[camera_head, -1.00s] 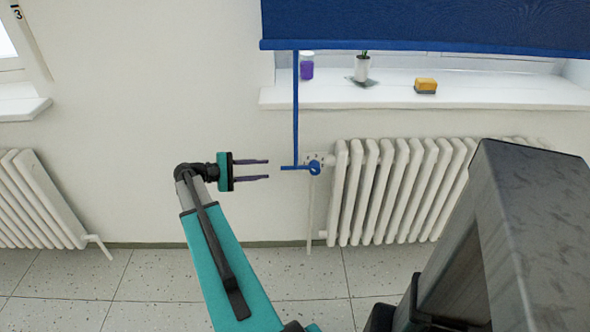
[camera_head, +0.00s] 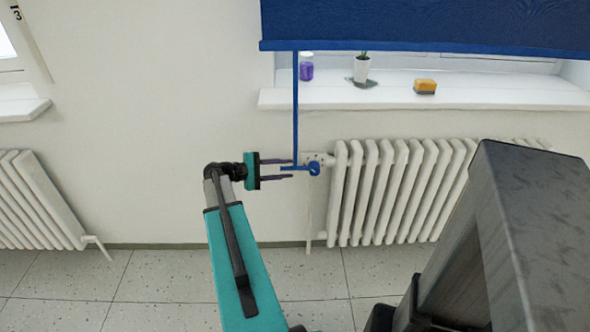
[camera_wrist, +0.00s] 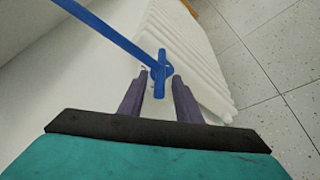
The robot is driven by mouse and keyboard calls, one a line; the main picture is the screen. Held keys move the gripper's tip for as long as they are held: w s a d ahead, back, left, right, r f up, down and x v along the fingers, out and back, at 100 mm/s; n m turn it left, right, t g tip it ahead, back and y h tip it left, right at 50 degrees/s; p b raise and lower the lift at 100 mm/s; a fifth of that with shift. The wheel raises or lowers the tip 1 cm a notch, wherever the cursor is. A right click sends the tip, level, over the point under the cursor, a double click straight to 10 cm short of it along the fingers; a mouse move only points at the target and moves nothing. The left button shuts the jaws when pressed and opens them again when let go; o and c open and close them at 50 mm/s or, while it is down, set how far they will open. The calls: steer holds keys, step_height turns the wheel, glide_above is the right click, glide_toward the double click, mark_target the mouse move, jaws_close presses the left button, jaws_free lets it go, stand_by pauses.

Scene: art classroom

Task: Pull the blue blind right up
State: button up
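The blue blind (camera_head: 420,25) hangs partly down over the window at the upper right of the head view. A blue pull cord or strap (camera_head: 295,105) hangs from its left end to a blue handle (camera_head: 312,169) with a short bar and a round end. My gripper (camera_head: 292,169) is open, with its two dark fingers around the bar's left end. In the wrist view the handle (camera_wrist: 159,78) shows between and just beyond the fingertips of my gripper (camera_wrist: 158,78). I cannot tell whether the fingers touch it.
A white radiator (camera_head: 400,190) stands right of the handle, with its valve just behind it. The wall left of the gripper is clear.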

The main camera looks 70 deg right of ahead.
mark_target(295, 169)
steer(key=shift+x, duration=2.2)
steer(key=shift+f, duration=0.1)
jaws_close()
